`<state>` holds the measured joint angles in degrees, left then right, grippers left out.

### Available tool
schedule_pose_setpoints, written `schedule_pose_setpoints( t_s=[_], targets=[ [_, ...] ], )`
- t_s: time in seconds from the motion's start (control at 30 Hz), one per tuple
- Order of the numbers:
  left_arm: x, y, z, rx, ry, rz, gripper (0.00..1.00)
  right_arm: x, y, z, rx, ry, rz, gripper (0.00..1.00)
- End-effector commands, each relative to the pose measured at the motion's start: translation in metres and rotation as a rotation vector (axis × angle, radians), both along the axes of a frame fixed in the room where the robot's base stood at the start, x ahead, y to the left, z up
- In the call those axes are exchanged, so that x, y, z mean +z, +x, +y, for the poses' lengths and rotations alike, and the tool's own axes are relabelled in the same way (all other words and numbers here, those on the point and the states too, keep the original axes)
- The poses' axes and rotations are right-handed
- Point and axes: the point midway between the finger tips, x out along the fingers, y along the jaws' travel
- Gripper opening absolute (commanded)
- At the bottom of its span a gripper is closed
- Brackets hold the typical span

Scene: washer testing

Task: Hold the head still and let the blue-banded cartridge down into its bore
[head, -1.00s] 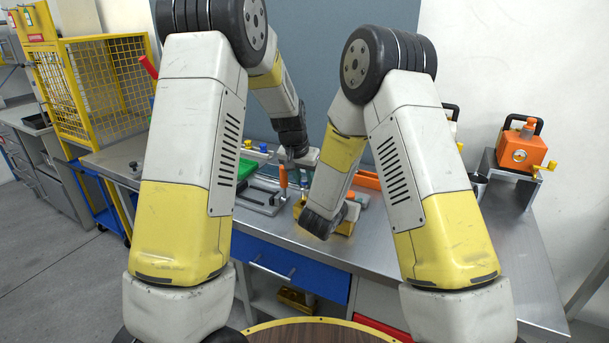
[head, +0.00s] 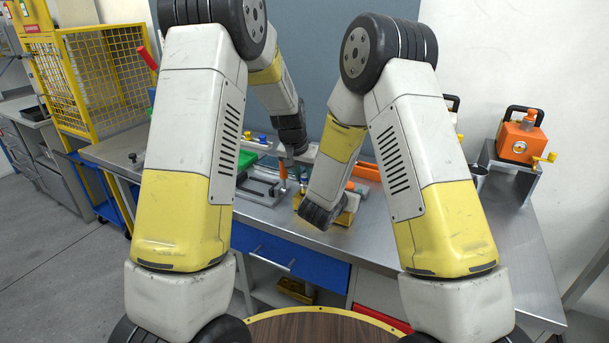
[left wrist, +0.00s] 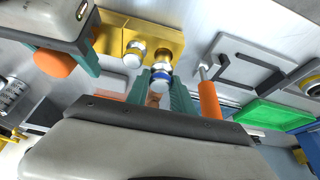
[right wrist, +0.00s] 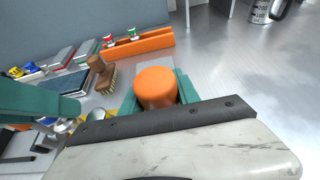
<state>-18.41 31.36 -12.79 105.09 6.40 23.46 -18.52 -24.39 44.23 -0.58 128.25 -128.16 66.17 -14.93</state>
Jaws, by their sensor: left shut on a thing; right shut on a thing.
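The blue-banded cartridge (left wrist: 161,78) is a silver plug with a blue band, seen in the left wrist view. My left gripper (left wrist: 160,92) is shut on it, with teal fingers either side. The cartridge is at the brass head (left wrist: 116,32), in line with its edge; I cannot tell how far it is inside a bore. Another silver cartridge (left wrist: 135,52) stands at the head beside it. My right gripper (right wrist: 158,98) is shut on an orange grip (right wrist: 156,84) at the head's side. In the head view, my right wrist partly hides the brass head (head: 345,217).
An orange-handled tool (left wrist: 210,98) is close beside my left gripper. A wooden brush (right wrist: 101,74) and an orange rack (right wrist: 140,44) lie behind the right gripper. An orange pump (head: 520,138) stands on a stand at right. The bench is clear at front right.

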Motion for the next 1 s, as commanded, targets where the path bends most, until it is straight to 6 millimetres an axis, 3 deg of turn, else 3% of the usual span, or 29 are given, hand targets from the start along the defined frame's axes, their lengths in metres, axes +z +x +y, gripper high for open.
schedule_pose_setpoints(
  t_s=[1.0],
  targets=[
    [-0.029,0.000,0.000,0.000,0.000,0.001,0.00,0.000,0.000,0.000,0.000,0.000,0.000,0.05]
  ],
)
